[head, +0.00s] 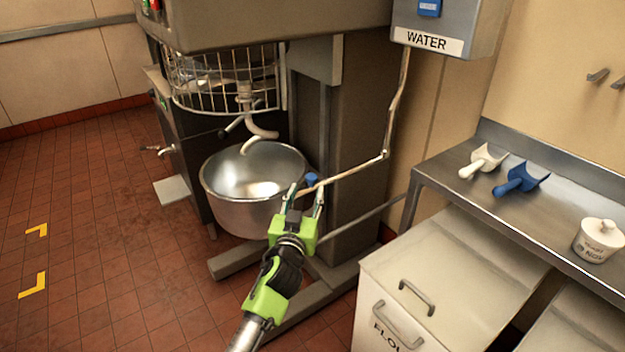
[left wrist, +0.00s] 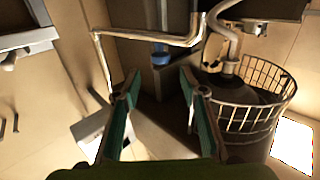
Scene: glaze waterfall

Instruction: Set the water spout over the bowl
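The water spout (head: 350,171) is a thin metal pipe that drops from the box marked WATER (head: 430,28) and bends at an elbow toward the bowl. A blue part (head: 311,179) sits on it near its free end; it also shows in the left wrist view (left wrist: 160,57). The steel bowl (head: 232,211) stands under the mixer. The spout's end is near the bowl's right rim; my gripper partly hides it. My left gripper (head: 305,192) is open just in front of the blue part. Its fingers (left wrist: 159,85) are apart with nothing between them. My right gripper is not in view.
The mixer (head: 335,110) has a wire guard (head: 225,97) and a hook above the bowl. At right, a steel shelf (head: 455,185) bears a white scoop (head: 482,161), a blue scoop (head: 520,180) and a white pot (head: 598,240). A flour bin (head: 450,270) stands below. The left floor is clear.

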